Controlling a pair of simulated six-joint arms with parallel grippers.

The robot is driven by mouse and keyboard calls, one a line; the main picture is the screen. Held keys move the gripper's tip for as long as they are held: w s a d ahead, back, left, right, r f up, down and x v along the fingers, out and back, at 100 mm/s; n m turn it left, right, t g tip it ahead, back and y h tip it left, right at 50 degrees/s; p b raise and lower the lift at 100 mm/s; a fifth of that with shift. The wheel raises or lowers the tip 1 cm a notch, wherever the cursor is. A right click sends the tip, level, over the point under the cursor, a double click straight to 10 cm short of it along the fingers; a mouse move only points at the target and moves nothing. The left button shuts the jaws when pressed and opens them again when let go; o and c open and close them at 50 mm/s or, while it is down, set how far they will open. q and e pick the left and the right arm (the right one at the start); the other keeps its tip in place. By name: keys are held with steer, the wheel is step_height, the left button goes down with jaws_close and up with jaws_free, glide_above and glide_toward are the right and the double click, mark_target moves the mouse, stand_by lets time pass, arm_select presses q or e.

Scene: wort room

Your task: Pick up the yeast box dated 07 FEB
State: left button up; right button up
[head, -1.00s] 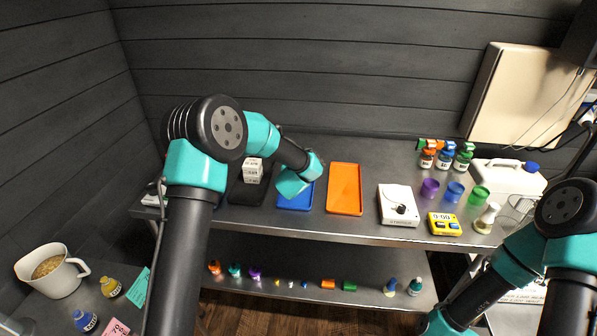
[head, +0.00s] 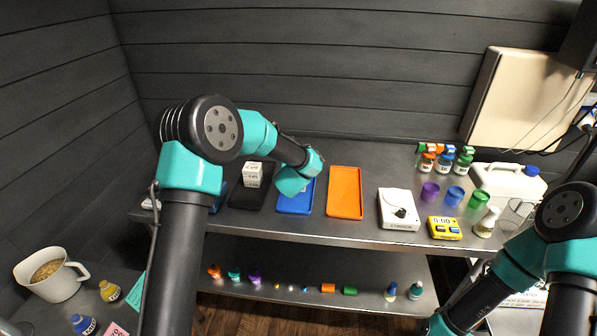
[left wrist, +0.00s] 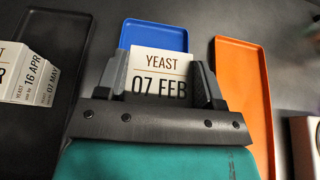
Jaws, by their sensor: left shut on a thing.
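The yeast box (left wrist: 160,70), white and printed YEAST and 07 FEB, stands between the fingers of my left gripper (left wrist: 162,84) in the left wrist view. The fingers are shut on its two sides. In the head view my left gripper (head: 296,190) is over the blue tray (head: 290,208) and hides most of the box. The blue tray (left wrist: 155,36) shows behind the box in the left wrist view. I cannot tell whether the box touches it. My right gripper is not in view; only its arm shows at the lower right.
Other white yeast boxes (head: 252,174), with 16 APR and 07 MAY legible, stand on the black tray (head: 240,200). The orange tray (head: 345,195) is empty. A white device (head: 398,207), a yellow timer (head: 444,228) and coloured cups stand to the right.

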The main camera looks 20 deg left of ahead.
arm_select(q)
steer(key=s+d+r, duration=0.1)
steer(key=s+d, duration=0.1)
steer(key=s, duration=0.5)
steer(key=s+d+r, duration=0.1)
steer(key=s+d, duration=0.1)
steer(key=s, duration=0.6)
steer(key=shift+s+d+r, duration=0.2)
steer(key=shift+r, duration=0.2)
steer(key=shift+d, duration=0.1)
